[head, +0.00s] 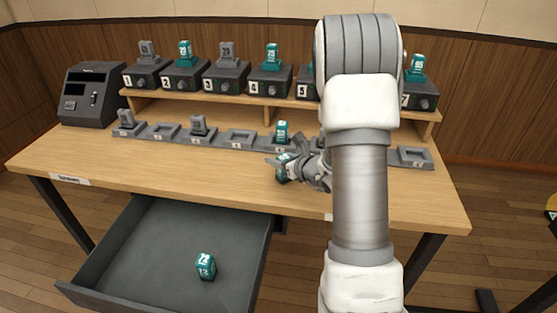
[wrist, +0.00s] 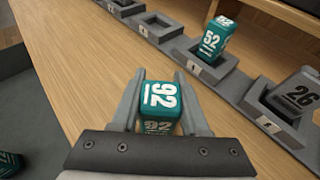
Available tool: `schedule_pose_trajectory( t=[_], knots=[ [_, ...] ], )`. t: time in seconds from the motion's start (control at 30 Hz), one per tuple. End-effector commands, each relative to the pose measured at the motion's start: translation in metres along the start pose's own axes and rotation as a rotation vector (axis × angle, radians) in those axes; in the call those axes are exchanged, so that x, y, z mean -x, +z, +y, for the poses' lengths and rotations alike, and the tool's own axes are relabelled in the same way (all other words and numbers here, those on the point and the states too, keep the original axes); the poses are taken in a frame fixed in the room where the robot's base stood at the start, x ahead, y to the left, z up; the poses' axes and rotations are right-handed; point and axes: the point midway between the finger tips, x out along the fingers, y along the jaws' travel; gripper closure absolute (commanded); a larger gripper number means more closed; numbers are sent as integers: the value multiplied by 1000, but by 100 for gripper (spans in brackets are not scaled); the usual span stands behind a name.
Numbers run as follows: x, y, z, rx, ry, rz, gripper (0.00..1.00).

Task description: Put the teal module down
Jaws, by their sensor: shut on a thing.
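My gripper (head: 280,166) is shut on a teal module (wrist: 160,103) marked 92, one finger on each side of it. In the head view the held module (head: 284,172) shows just in front of the row of grey cradles, over the wooden desk (head: 215,185). I cannot tell whether it touches the desk. Another teal module (wrist: 215,38), marked 52, is in a cradle beyond my gripper. A third teal module (head: 205,266), marked 72, stands in the open drawer (head: 150,250).
A grey module (wrist: 298,92) marked 26 sits in a cradle to the right. Empty cradles include one at the right end (head: 411,156) and one left of centre (head: 238,138). Numbered black units (head: 225,78) line the raised shelf. A dark terminal (head: 91,95) stands at left. My arm hides part of the row.

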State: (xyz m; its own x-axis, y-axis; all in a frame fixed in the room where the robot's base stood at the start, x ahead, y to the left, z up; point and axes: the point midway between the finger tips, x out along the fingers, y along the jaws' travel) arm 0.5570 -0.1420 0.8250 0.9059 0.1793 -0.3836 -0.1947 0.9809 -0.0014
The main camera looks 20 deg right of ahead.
Motion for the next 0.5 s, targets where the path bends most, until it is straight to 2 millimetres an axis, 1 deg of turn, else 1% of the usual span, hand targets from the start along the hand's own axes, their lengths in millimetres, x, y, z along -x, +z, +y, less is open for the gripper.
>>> schedule_pose_trajectory(
  t=[0.23,0.27,0.3,0.4,0.5],
  knots=[
    [-2,-4,0,0,0,0,100],
    [-1,-3,0,0,0,0,50],
    [-1,-2,0,0,0,1,43],
    [-1,-2,0,0,0,1,26],
    [-1,-2,0,0,0,1,26]
  ],
)
